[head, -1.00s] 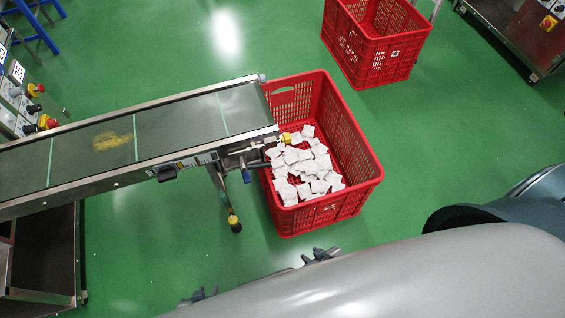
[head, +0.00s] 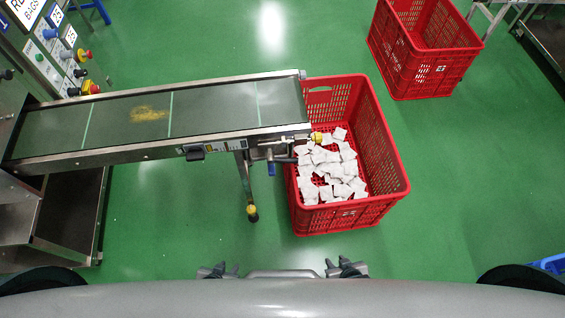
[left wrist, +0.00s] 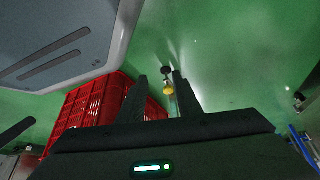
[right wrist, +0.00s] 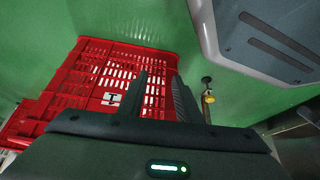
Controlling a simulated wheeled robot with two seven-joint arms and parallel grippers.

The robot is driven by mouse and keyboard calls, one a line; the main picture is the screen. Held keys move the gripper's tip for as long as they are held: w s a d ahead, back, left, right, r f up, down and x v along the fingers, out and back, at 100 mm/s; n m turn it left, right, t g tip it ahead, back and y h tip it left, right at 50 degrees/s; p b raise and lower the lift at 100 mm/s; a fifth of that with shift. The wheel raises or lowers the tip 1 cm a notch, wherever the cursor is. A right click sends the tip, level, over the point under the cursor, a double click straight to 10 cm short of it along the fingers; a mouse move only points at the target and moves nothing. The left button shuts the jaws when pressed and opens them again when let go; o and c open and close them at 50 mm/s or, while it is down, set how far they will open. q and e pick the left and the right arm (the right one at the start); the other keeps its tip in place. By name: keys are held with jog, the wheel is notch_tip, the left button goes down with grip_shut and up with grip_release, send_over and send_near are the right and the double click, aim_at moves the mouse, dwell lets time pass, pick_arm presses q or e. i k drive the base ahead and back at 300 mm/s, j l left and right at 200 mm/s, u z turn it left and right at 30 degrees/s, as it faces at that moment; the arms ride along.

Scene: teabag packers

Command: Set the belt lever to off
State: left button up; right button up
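The conveyor belt (head: 200,108) runs in from the left and ends over a red crate. A dark handle (head: 195,152) sits beside a small labelled panel on the belt's front side rail. A blue-tipped handle (head: 271,168) hangs under the belt's end. I cannot tell for certain which is the belt lever, or its setting. My left gripper (head: 218,270) and right gripper (head: 346,267) are low in the head view, in front of the belt and apart from it. In the left wrist view (left wrist: 160,76) and right wrist view (right wrist: 160,76) the fingers are parted and empty.
The red crate (head: 392,210) holds several white teabags (head: 330,168). Another red crate (head: 425,75) stands at the back right. A yellow-banded leg (head: 252,212) stands below the belt. A button cabinet (head: 50,60) is at the left. Green floor lies clear before the belt.

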aim_at(271, 158)
jog(key=l+u, duration=0.1)
jog(key=u, duration=0.65)
jog(key=l+u, duration=0.15)
jog(key=u, duration=0.2)
jog(key=k+l+u, duration=0.1)
jog(key=l+u, duration=0.2)
jog(key=k+l+u, duration=0.3)
jog(key=l+u, duration=0.3)
jog(key=k+l+u, duration=0.15)
jog(key=k+l, duration=0.55)
jog(key=l, duration=0.1)
